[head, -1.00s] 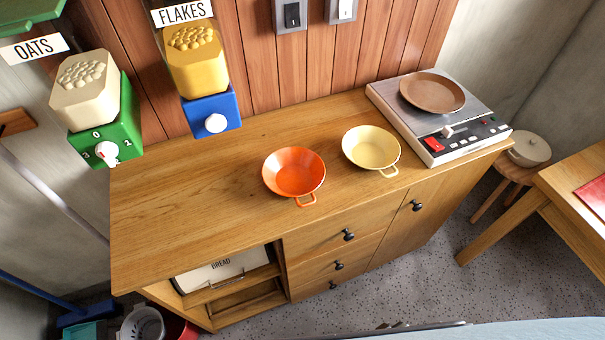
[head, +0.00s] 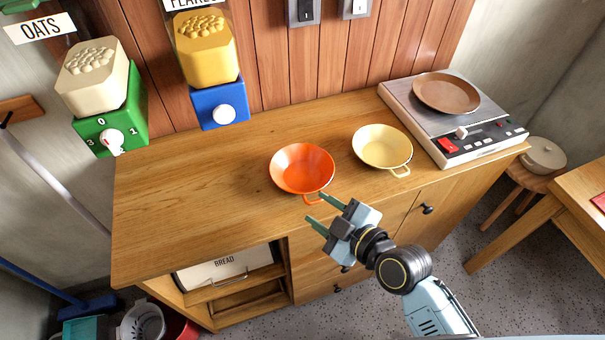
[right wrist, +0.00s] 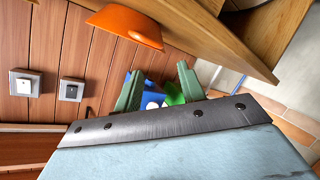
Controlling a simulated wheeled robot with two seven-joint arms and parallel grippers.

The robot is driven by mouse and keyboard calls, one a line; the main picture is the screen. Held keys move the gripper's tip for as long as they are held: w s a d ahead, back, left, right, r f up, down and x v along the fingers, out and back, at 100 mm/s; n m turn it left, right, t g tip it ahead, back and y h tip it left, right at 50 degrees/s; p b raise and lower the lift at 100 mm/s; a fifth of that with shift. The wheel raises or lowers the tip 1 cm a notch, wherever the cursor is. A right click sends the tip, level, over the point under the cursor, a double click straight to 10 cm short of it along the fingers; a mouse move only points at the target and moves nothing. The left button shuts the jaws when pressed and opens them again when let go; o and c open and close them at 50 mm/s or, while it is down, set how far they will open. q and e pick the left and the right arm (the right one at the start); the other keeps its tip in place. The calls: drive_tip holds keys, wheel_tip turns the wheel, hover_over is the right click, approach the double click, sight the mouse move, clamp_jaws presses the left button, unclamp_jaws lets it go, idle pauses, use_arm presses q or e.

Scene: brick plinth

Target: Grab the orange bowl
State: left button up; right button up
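The orange bowl (head: 302,168) stands upright on the wooden counter (head: 200,190), its loop handle toward the front edge. My right gripper (head: 316,208) is just in front of the bowl and its handle, near the counter's front edge. Its two green fingers are apart with nothing between them. In the right wrist view the orange bowl (right wrist: 127,26) is at the top, beyond the open fingers (right wrist: 158,90). I cannot tell in the head view whether a finger touches the handle. My left gripper is not in view.
A yellow bowl (head: 382,147) stands right of the orange one. A stove (head: 480,125) with a brown pan (head: 446,93) is at the counter's right end. Oats (head: 100,105) and flakes (head: 212,75) dispensers hang behind. The counter's left part is clear.

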sight(304, 176)
drive_tip(key=x, duration=1)
drive_tip(key=shift+d+f+b, duration=0.25)
drive_tip(key=shift+d+b, duration=0.05)
clamp_jaws()
